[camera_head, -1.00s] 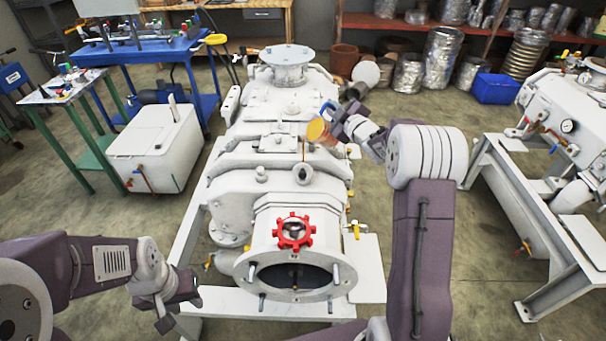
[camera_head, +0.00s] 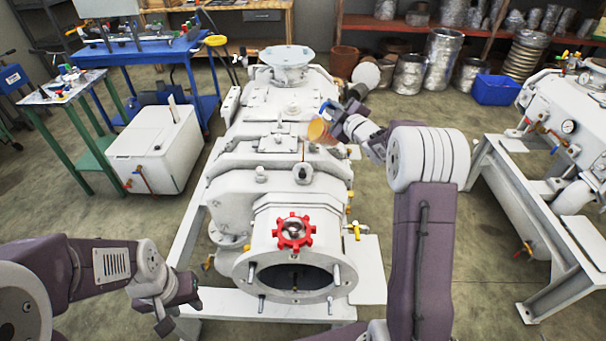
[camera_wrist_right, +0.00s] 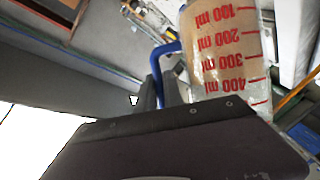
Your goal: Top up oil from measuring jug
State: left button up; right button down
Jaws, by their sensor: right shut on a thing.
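The measuring jug (camera_head: 321,131) is tilted above the white vacuum pump (camera_head: 262,190), its mouth toward the lower left. It looks amber in the head view. The right wrist view shows its clear wall (camera_wrist_right: 228,55) with red ml marks and its blue handle (camera_wrist_right: 158,68). My right gripper (camera_head: 340,118) is shut on the handle. A thin amber line (camera_head: 303,150) runs down beside the jug's mouth toward a round fitting (camera_head: 303,173) on the pump; the exact landing point is unclear. My left gripper (camera_head: 165,318) hangs at the lower left, away from the pump; its jaw opening is unclear.
A red handwheel-shaped part (camera_head: 293,232) sits above the pump's open front flange (camera_head: 290,275). A white tank (camera_head: 155,150) and a blue bench (camera_head: 150,60) stand left. Another white machine (camera_head: 565,125) stands right, with clear floor between.

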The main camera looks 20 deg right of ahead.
jog(key=shift+s+a+r+n+t+b, duration=0.1)
jog(key=shift+s+a+n+t+b, duration=0.25)
jog(key=shift+b, duration=1.05)
jog(key=shift+a+r+n+t+b, duration=0.2)
jog(key=shift+n+b, duration=0.35)
jog(key=shift+b, duration=0.85)
dwell(5.2)
